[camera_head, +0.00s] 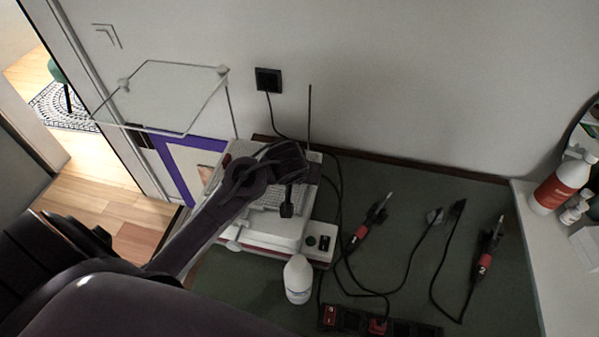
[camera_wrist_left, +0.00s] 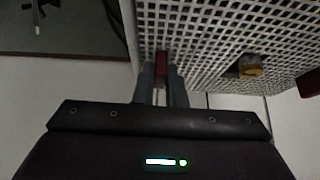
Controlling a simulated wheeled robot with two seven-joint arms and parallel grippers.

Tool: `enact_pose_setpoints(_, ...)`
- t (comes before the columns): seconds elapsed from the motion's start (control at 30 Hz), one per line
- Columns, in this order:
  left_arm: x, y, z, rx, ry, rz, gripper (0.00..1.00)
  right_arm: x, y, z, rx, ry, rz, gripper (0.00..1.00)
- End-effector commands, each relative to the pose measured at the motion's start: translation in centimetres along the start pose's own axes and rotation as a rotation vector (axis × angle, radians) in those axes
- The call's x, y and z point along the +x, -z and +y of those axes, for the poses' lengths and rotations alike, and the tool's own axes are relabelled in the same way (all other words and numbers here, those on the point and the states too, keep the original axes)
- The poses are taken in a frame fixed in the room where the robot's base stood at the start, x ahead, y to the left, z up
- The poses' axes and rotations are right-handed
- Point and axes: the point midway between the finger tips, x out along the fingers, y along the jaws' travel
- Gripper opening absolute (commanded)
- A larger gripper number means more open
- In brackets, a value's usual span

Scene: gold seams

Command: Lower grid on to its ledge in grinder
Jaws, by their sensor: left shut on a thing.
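The grinder (camera_head: 265,236) is a white box-shaped machine at the left end of the green bench. The grid (camera_head: 262,197), a pale perforated plate, shows at the top of the grinder, partly hidden by my left arm. In the left wrist view the grid (camera_wrist_left: 205,30) fills the upper right, tilted in the picture, with one square opening and a small yellowish part in it. My left gripper (camera_head: 287,209) is over the grinder; in the wrist view its fingers (camera_wrist_left: 162,78) are shut at the grid's edge, by a small red part. The ledge is hidden. My right gripper is not in view.
A clear shield (camera_head: 165,95) stands above the grinder's back left, with a thin upright rod (camera_head: 309,120) to the right. A white bottle (camera_head: 298,279) stands close in front. Corded red-handled tools (camera_head: 362,232) and a power strip (camera_head: 378,325) lie to the right.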

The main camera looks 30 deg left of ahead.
Motion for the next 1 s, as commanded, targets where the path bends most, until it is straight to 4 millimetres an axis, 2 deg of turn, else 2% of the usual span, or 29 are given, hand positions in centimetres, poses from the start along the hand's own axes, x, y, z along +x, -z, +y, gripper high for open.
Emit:
enact_pose_setpoints(0.8,0.76,-0.49,0.0,0.001,0.0,0.0,0.0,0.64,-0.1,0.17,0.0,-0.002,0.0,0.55)
enact_pose_setpoints(0.83,0.76,-0.49,0.0,0.001,0.0,0.0,0.13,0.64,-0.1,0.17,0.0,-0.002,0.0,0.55)
enact_pose_setpoints(1.0,0.76,-0.49,0.0,0.0,0.0,0.0,0.35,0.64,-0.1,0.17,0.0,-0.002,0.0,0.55)
